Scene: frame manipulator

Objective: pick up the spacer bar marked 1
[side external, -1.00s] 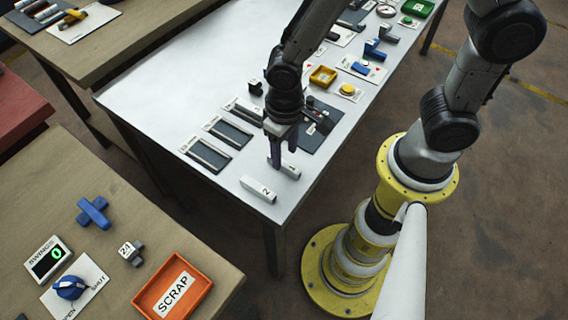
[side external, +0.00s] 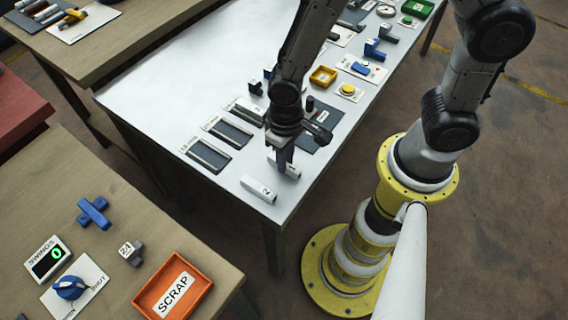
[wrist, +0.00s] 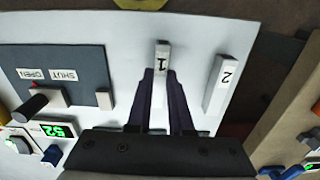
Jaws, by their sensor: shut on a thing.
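The white spacer bar marked 1 (wrist: 162,58) lies on the white table near its front edge. In the side external view only parts of this bar (side external: 292,172) show beside my fingers. My gripper (wrist: 160,76) reaches down over it with its dark purple fingers on either side, shut on the bar. My gripper (side external: 281,164) is low at the tabletop in the side external view. The bar looks level, and I cannot tell any gap below it.
A white bar marked 2 (side external: 259,189) lies beside it, also in the wrist view (wrist: 221,83). Several dark slotted trays (side external: 206,154) lie behind. A dark panel with SHUT and OPEN labels (wrist: 85,60) is close by. The table's front corner (side external: 277,222) is near.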

